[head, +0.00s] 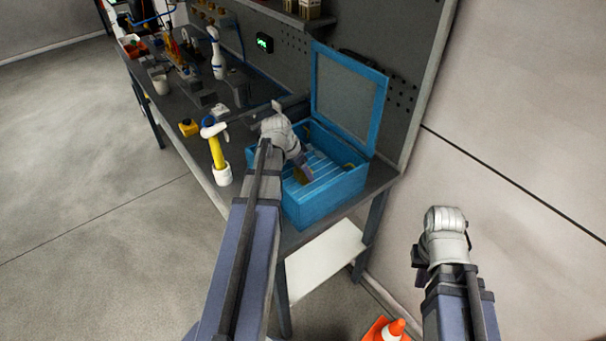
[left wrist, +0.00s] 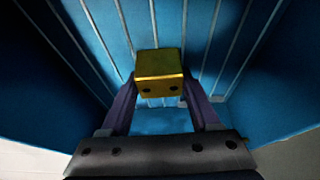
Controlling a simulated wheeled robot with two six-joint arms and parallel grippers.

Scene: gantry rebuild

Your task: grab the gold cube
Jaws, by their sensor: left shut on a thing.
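The gold cube (left wrist: 160,70) is between the two fingers of my left gripper (left wrist: 160,88), which is shut on it. Two dark dots show on the cube's near face. In the head view the left gripper (head: 303,172) reaches down into the open blue box (head: 325,195), and a bit of gold shows beside its fingers. Blue ribbed surface of the box lies beyond the cube in the left wrist view; I cannot tell whether the cube touches it. My right arm is at the lower right of the head view, apart from the bench; its fingers cannot be made out.
The box's lid (head: 347,95) stands raised at the back. A white bottle (head: 216,55) and clutter stand further along the bench. An orange cone (head: 395,328) is on the floor.

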